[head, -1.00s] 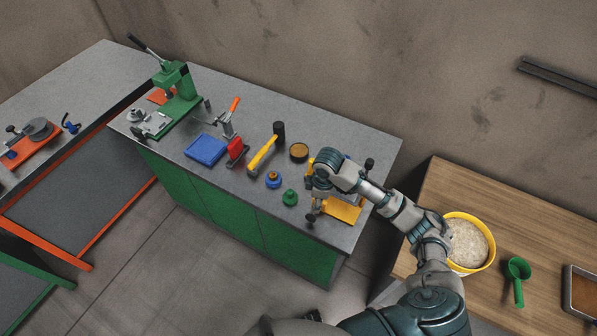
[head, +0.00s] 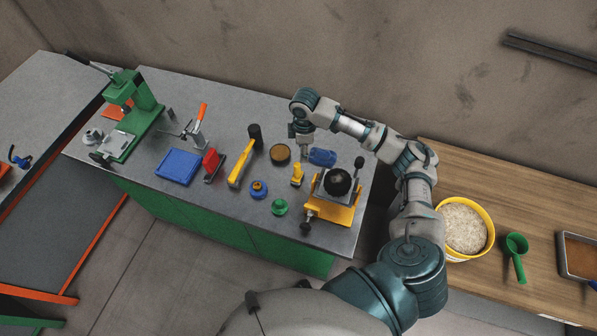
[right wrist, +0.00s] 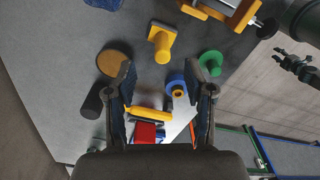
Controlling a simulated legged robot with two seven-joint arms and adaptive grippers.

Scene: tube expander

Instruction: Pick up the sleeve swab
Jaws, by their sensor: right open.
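No item is clearly marked as the sleeve swab. A small yellow post with a wider end (head: 297,174) stands on the grey bench, left of the yellow fixture; it also shows in the right wrist view (right wrist: 161,43). A yellow-handled tool with a black head (head: 241,164) lies further left. My right gripper (head: 304,152) is above the bench, near the yellow post, pointing down. Its two fingers (right wrist: 160,74) are apart with nothing between them. My left gripper is not in view.
A yellow fixture with a black ball (head: 338,181) stands at the bench's right end. A blue item (head: 322,157), brown round dish (head: 280,154), blue ring piece (head: 258,189), green piece (head: 279,206) and blue tray (head: 178,167) lie around. A green press (head: 133,112) stands left.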

